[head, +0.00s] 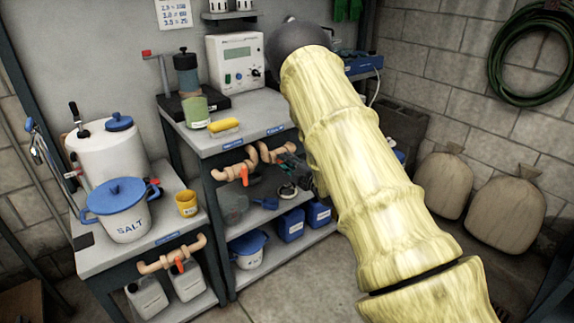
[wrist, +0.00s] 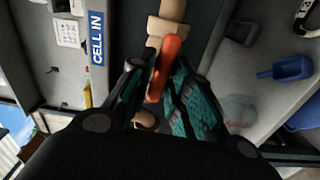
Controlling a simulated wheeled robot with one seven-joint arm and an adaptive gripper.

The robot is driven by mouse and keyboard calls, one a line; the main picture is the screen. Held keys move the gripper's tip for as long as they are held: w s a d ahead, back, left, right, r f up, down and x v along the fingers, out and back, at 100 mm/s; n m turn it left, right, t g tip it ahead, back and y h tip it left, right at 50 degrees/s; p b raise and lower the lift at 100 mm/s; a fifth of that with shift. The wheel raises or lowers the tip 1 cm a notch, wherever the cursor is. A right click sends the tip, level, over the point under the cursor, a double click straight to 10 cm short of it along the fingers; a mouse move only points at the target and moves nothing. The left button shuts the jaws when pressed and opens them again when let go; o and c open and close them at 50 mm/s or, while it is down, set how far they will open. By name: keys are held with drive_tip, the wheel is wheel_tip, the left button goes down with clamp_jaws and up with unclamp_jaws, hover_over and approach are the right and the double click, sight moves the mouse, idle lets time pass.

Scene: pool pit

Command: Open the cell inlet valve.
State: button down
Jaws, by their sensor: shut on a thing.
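The cell inlet valve has an orange-red lever handle (wrist: 164,68) on a beige pipe (wrist: 172,12), next to a blue "CELL IN" label (wrist: 97,38) in the wrist view. My gripper (wrist: 160,90) has its dark teal-padded fingers closed around the handle, one on each side. In the picture the handle runs roughly in line with the pipe, slightly tilted; I cannot tell its exact turn. In the head view the valve's pipe (head: 276,153) shows under the bench's front edge, but my arm and gripper (head: 300,174) hide its handle.
Another pipe (head: 228,171) with an orange handle (head: 244,176) is close on the left. A lower one (head: 170,256) sits under the salt pot (head: 122,210). A shelf below holds blue containers (head: 290,224) and a blue scoop (wrist: 287,69). The floor in front is clear.

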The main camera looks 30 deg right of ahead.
drive_tip(key=shift+f+n, duration=0.2)
drive_tip(key=shift+n, duration=0.4)
drive_tip(key=c, duration=1.4)
unclamp_jaws()
drive_tip(key=shift+c, duration=0.2)
drive_tip(key=shift+s+r, duration=0.1)
drive_tip(key=shift+s, duration=0.05)
drive_tip(key=s, duration=1.1)
drive_tip(key=shift+s+d, duration=0.35)
drive_tip(key=shift+d, duration=0.05)
